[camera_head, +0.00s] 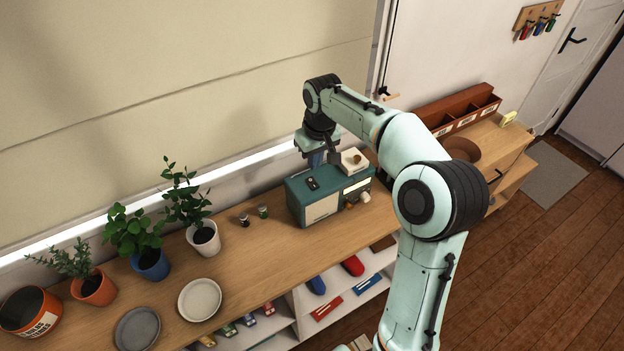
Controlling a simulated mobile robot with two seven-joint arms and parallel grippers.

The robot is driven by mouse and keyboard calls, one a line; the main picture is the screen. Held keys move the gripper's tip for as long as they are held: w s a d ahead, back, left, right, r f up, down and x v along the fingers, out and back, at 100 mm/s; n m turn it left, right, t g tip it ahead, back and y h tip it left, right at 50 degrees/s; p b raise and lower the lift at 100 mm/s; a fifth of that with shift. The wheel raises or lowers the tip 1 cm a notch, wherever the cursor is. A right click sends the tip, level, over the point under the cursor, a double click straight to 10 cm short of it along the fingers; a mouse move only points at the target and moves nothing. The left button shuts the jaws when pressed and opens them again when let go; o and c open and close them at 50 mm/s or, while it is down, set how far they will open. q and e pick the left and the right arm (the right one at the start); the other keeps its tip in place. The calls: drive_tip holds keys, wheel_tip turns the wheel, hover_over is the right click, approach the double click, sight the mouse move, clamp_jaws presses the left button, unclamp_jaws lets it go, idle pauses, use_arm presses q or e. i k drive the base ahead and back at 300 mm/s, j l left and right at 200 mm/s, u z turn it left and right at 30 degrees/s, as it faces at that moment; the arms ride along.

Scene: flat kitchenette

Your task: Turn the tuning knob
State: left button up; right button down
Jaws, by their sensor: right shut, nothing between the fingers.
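A teal radio (297,202) with cream panels stands on the wooden counter beneath the window blind. A small tan knob (365,197) shows low on its front right, with another pale knob-like part beside it. I cannot tell which is the tuning knob. My right gripper (323,160) points down above the back of the radio. It appears apart from the front knobs, and it is shut and empty. Its fingertips are small and partly hard to make out against the radio. My left gripper is out of view.
A cream box (354,160) sits just right of my right gripper. Two small jars (263,212) stand left of the radio. Potted plants and two plates (200,299) occupy the left counter. A brown bowl (461,151) and divided wooden box (455,112) are at right.

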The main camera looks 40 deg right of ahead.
sight(364, 196)
drive_tip(key=k, duration=1)
